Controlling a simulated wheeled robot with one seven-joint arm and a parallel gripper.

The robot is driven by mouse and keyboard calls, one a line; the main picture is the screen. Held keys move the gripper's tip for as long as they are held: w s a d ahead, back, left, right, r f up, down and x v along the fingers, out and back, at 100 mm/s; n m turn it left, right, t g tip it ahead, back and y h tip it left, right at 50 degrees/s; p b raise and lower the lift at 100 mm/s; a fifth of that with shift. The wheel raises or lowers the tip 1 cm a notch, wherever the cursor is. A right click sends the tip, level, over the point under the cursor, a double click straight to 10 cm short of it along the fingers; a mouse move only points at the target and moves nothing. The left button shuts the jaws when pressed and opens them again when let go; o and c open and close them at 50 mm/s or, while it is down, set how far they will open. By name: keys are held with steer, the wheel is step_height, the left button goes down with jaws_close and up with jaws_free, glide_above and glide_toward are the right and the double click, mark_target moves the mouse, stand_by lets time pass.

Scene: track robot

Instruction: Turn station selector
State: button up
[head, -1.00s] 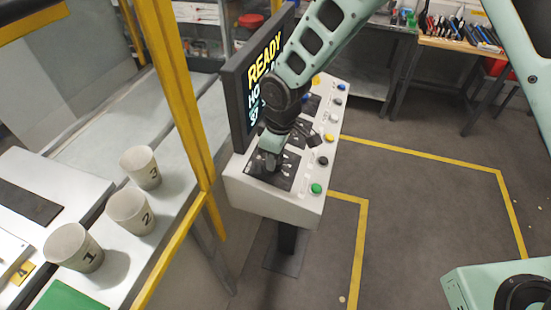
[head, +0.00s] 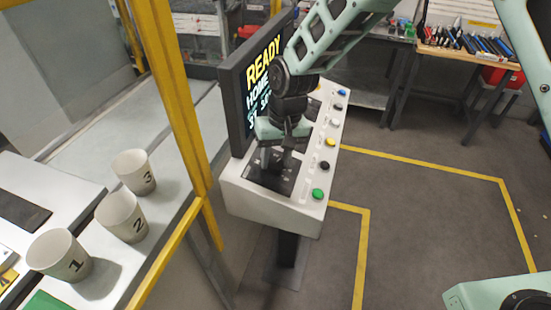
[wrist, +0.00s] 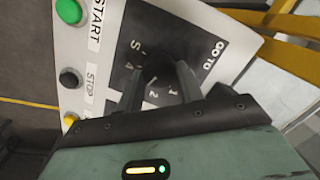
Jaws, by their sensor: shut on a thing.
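The station selector is a dark knob (wrist: 158,72) on a black "GO TO" plate (wrist: 205,42) with numbered positions around it. In the head view the plate (head: 290,182) lies at the near end of the white console (head: 240,192), and my gripper covers most of the knob. My gripper (head: 275,160) points down at the plate. In the wrist view my gripper (wrist: 160,82) has one finger on each side of the knob and is shut on it. The number that the knob points to cannot be made out.
A green START button (wrist: 69,11) and a black STOP button (wrist: 70,78) sit beside the plate. A screen (head: 250,85) reading "READY" stands along the console's left edge. Yellow posts (head: 175,90) and numbered cups (head: 134,172) are further left. Open floor lies right.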

steer(key=shift+m, duration=0.7)
steer(key=o, duration=1)
steer(key=w+d+r+b, duration=0.1)
steer(key=d+r+b, duration=0.2)
steer(key=r, duration=1.4)
steer(key=shift+b, duration=0.7)
